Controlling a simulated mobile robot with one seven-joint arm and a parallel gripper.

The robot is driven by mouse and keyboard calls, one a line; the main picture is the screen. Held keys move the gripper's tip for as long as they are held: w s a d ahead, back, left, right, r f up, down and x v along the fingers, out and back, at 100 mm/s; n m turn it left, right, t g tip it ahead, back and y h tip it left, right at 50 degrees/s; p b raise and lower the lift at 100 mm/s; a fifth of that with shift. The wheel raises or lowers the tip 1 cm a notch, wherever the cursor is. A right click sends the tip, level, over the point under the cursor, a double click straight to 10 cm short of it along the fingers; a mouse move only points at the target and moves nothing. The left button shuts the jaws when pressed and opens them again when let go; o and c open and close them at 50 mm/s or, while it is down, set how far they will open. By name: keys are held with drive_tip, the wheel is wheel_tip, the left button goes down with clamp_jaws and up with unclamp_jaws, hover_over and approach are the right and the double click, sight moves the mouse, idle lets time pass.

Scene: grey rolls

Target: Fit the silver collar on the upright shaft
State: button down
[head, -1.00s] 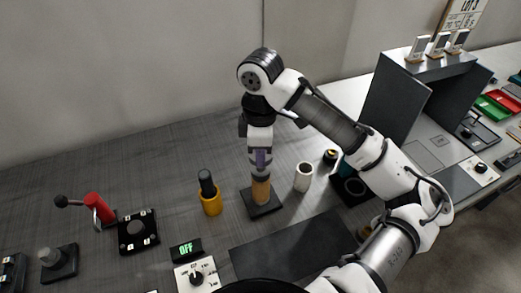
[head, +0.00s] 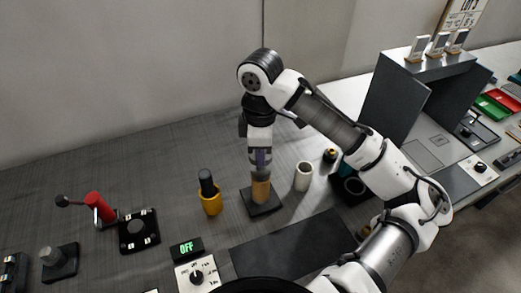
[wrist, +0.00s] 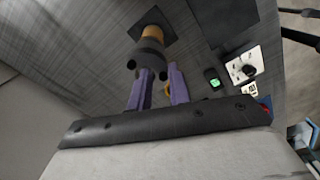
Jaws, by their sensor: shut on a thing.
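My gripper (head: 260,157) has purple fingers and points down over the tan upright shaft (head: 261,191), which stands on a dark square base (head: 272,208). The gripper is shut on the grey silver collar (head: 260,173), right at the shaft's top end. In the wrist view the collar (wrist: 150,50) has dark knobs on its sides and lies in line with the tan shaft (wrist: 154,32). The collar hides the shaft's top, so I cannot tell whether it is around the shaft or only against its top.
A yellow holder with a black handle (head: 211,204) stands left of the shaft, and a white cylinder (head: 303,176) stands right. A red lever (head: 100,207) is farther left.

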drive_tip(key=shift+f, duration=0.1)
drive_tip(key=shift+f+b, duration=0.7)
drive_tip(key=shift+f, duration=0.3)
drive_tip(key=shift+r, duration=0.1)
drive_tip(key=shift+r+p, duration=0.75)
drive_tip(key=shift+r, duration=0.35)
drive_tip(key=shift+f, duration=0.1)
